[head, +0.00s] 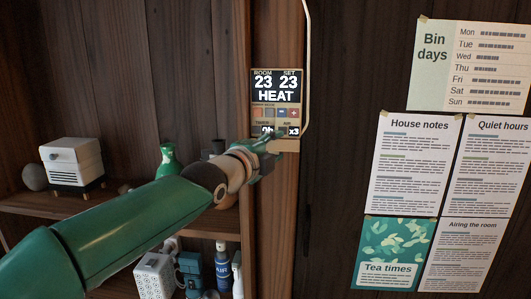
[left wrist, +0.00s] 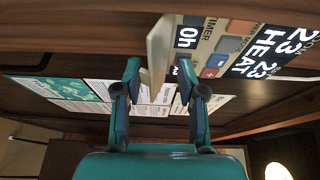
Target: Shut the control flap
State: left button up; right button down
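The control panel (head: 277,100) on the wooden post shows ROOM 23, SET 23 and HEAT, with a row of small buttons below. The cream control flap (left wrist: 157,48) stands out from the panel's lower edge, open, in the left wrist view. In the head view only a pale strip of the flap (head: 289,145) shows beside my gripper. My left gripper (head: 268,143) is at the panel's bottom edge. In the left wrist view my left gripper (left wrist: 158,67) is open, with a finger on each side of the flap and gaps visible. My right gripper is not in view.
A shelf (head: 120,211) at the left holds a white box-like device (head: 73,163) and a green vase (head: 168,161). Bottles and containers stand below it. Paper notices (head: 415,165) hang on the dark wall at the right. A pale cable (head: 307,60) runs down beside the panel.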

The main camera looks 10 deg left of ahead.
pick_arm(q)
jog(key=v, duration=1.1)
jog(key=shift+s+a+f, duration=0.15)
jog(key=shift+s+f, duration=0.05)
jog(key=shift+s, duration=0.2)
jog(key=shift+r, duration=0.1)
notch_tip(320, 180, down, 7)
jog(key=s+a+m+t+h+b, duration=0.2)
jog(key=t+b, duration=0.2)
jog(key=b, duration=0.5)
jog(key=p+x, duration=0.1)
jog(key=x, duration=0.4)
jog(key=p+x, duration=0.2)
jog(key=x, duration=0.3)
jog(key=p+x, duration=0.2)
jog(key=x, duration=0.4)
jog(key=shift+s+d, duration=0.15)
jog(key=shift+d, duration=0.2)
grip_shut()
